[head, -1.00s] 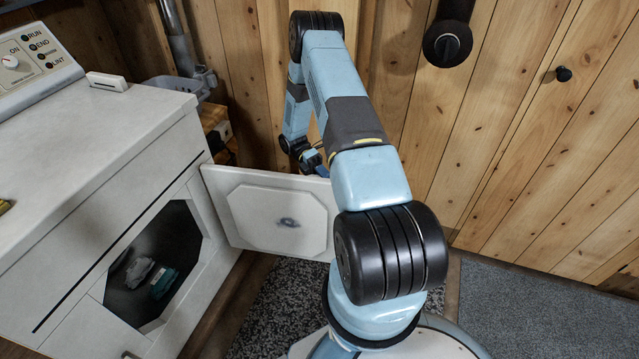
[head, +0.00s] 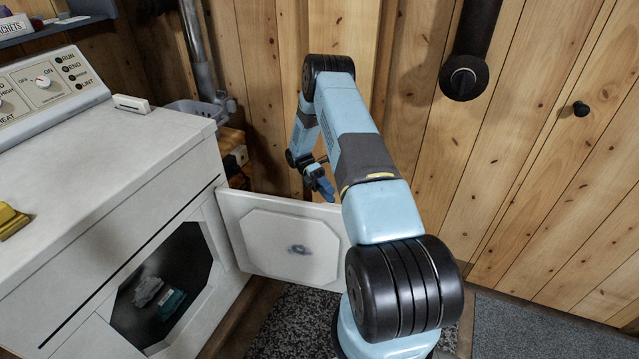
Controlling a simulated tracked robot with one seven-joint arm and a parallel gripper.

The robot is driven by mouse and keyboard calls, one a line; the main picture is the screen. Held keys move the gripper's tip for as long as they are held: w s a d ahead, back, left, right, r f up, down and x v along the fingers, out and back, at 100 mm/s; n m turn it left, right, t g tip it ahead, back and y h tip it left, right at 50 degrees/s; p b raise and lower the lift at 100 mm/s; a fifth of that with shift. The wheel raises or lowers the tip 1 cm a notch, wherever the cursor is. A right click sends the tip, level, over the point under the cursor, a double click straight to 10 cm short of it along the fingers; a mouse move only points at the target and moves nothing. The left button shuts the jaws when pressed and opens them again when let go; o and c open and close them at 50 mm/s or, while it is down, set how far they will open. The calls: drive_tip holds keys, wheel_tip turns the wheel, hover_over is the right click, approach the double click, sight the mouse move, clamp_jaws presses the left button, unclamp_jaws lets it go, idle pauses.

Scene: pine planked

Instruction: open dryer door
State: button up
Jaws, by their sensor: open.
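The white dryer (head: 150,178) stands on the left. Its door (head: 270,232) is swung wide open, sticking out to the right from the front, with its inner panel and a dark smudge facing me. The octagonal opening (head: 190,255) shows a dark drum with a grey cloth (head: 147,291) and a teal cloth (head: 172,304) inside. My gripper (head: 326,188) is behind and just above the door's top edge, near its free end. It is open and empty and looks apart from the door, though my arm hides the door's right edge.
A yellow object (head: 10,222) lies on the dryer top at the left. Plank walls close off the back. Carpeted floor (head: 545,330) is free at right.

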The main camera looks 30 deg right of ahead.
drive_tip(key=w, duration=0.6)
drive_tip(key=shift+a+r, duration=0.35)
drive_tip(key=shift+r, duration=0.05)
drive_tip(key=s+a+r+m+t, duration=0.2)
drive_tip(key=r+m+t, duration=0.1)
drive_tip(key=r, duration=0.8)
drive_tip(key=s+a+r+m+t, duration=0.2)
drive_tip(key=a+r+t, duration=0.15)
drive_tip(key=r, duration=0.75)
drive_tip(key=s+a+r+m+t, duration=0.1)
drive_tip(key=s+r+m+t, duration=0.15)
drive_tip(key=r, duration=0.85)
drive_tip(key=s+a+r+m+t, duration=0.2)
drive_tip(key=s+r+t, duration=0.1)
drive_tip(key=s+r, duration=0.3)
drive_tip(key=s+a+r+m+t, duration=0.3)
drive_tip(key=s+r+t, duration=0.1)
drive_tip(key=s+r, duration=0.15)
drive_tip(key=s+a+m+t+y, duration=0.1)
drive_tip(key=s+m+t, duration=0.1)
drive_tip(key=s, duration=0.5)
drive_tip(key=s+a+r+m+t, duration=0.1)
drive_tip(key=s+a+m+t, duration=0.1)
drive_tip(key=s, duration=0.6)
drive_tip(key=shift+r+m+t+y, duration=0.2)
drive_tip(key=shift+m+t+y, duration=0.3)
drive_tip(key=shift+t, duration=0.5)
